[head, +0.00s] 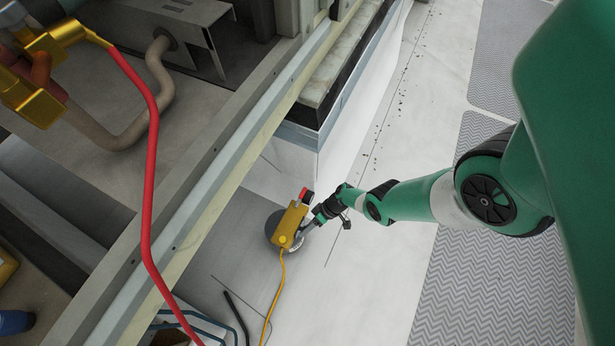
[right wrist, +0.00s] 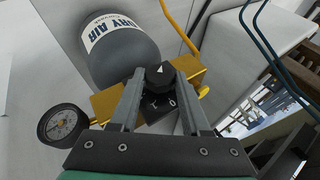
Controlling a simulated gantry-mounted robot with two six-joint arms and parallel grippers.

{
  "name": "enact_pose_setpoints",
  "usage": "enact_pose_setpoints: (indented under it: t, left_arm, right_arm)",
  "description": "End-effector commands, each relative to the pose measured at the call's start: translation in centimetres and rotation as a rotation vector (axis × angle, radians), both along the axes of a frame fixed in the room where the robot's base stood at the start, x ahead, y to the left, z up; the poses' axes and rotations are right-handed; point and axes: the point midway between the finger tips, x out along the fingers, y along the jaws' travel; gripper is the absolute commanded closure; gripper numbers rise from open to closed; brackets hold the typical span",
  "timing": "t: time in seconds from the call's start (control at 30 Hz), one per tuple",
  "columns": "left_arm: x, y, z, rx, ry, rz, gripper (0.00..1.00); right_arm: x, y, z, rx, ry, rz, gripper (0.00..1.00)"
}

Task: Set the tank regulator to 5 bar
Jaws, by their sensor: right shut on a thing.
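The grey tank (right wrist: 125,50) with a "DRY AIR" label stands at the upper left of the right wrist view. Its yellow regulator (right wrist: 107,103) has a black knob (right wrist: 160,73) with a white triangle mark. The regulator also shows in the head view (head: 288,226). A round gauge (right wrist: 62,123) sits at its left end, with a dial too small to read. My right gripper (right wrist: 160,84) has its fingers on either side of the knob and is shut on it. In the head view the right gripper (head: 306,228) reaches the regulator from the right. My left gripper is not in view.
A yellow hose (head: 273,305) runs down from the regulator. A red hose (head: 150,190) crosses the left side from yellow fittings (head: 40,75). A long metal rail (head: 205,180) runs diagonally left of the tank. Pale floor (head: 375,255) lies open around my right arm.

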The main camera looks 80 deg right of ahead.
Motion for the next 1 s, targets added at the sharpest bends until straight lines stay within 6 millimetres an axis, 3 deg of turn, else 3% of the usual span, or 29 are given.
enact_pose_setpoints:
  t: [0.23,0.27,0.4,0.77,1.0]
  left_arm:
    - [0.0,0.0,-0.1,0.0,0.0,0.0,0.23]
    - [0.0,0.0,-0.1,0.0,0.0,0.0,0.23]
    - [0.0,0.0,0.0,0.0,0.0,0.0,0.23]
    - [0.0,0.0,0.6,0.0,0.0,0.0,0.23]
    - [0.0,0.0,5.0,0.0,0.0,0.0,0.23]
  right_arm:
    - [-0.1,0.1,-0.1,-0.002,0.003,0.001,1.0]
    - [-0.1,0.1,-0.1,-0.002,0.004,0.002,0.48]
    - [-0.1,0.0,-0.1,-0.001,0.003,0.001,0.24]
    - [-0.3,-0.2,0.6,-0.002,0.001,-0.002,0.24]
    - [-2.5,-1.9,4.9,-0.001,0.003,-0.007,0.24]
